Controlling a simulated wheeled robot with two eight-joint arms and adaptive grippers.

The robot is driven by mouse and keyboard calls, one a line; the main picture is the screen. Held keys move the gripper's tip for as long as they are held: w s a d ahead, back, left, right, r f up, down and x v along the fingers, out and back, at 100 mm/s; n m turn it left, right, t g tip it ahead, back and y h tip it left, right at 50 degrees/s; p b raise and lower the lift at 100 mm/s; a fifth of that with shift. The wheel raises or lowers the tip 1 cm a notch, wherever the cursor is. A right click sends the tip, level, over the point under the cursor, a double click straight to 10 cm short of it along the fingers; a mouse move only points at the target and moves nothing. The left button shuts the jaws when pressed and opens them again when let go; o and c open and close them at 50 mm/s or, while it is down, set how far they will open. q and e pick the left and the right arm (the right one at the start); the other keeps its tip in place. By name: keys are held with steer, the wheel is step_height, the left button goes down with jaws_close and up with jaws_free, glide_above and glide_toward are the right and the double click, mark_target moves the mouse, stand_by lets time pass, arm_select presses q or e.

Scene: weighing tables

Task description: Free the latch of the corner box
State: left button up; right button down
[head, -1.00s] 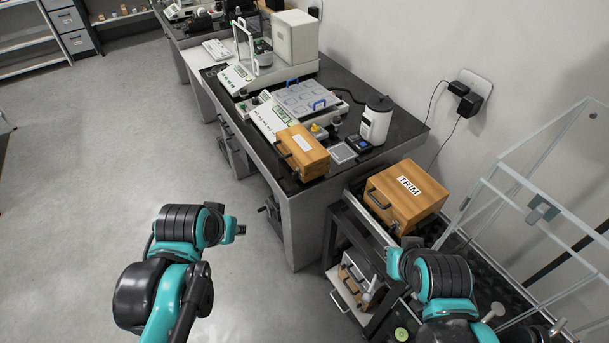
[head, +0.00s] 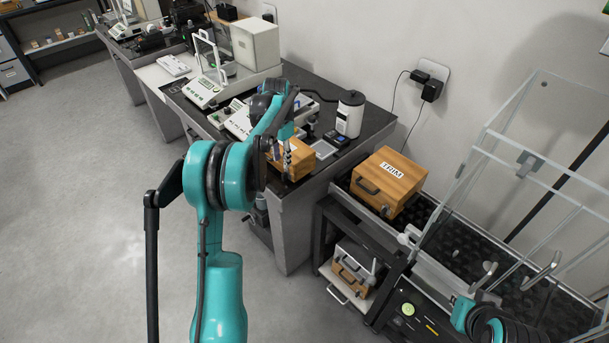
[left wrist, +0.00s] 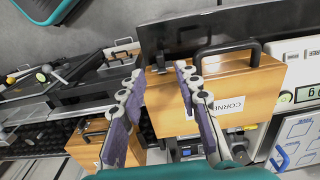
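The corner box (head: 299,162) is a wooden case at the near corner of the dark bench, partly hidden behind my left gripper in the head view. In the left wrist view, the box (left wrist: 240,85) shows a black handle, a white label partly reading "CORN" and a small dark latch (left wrist: 159,64) near one end. My left gripper (head: 283,155) is at the box's front. Its two fingers (left wrist: 160,77) are spread, one to each side of the latch end, with nothing held between them. Contact cannot be told. Only part of my right arm shows at the lower right; its gripper is out of view.
A wooden TRIM box (head: 388,182) stands on the black cart to the right. A white cylinder (head: 350,115) and balances (head: 203,90) stand on the bench. A clear glass enclosure (head: 530,170) rises at the right. The floor at left is free.

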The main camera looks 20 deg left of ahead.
mark_target(284, 173)
arm_select(q)
steer(key=shift+w+f, duration=0.2)
steer(key=shift+f, duration=0.2)
step_height(284, 173, down, 8)
steer(key=b, duration=0.3)
steer(key=shift+d+r, duration=0.1)
steer(key=shift+r, duration=0.05)
jaws_close()
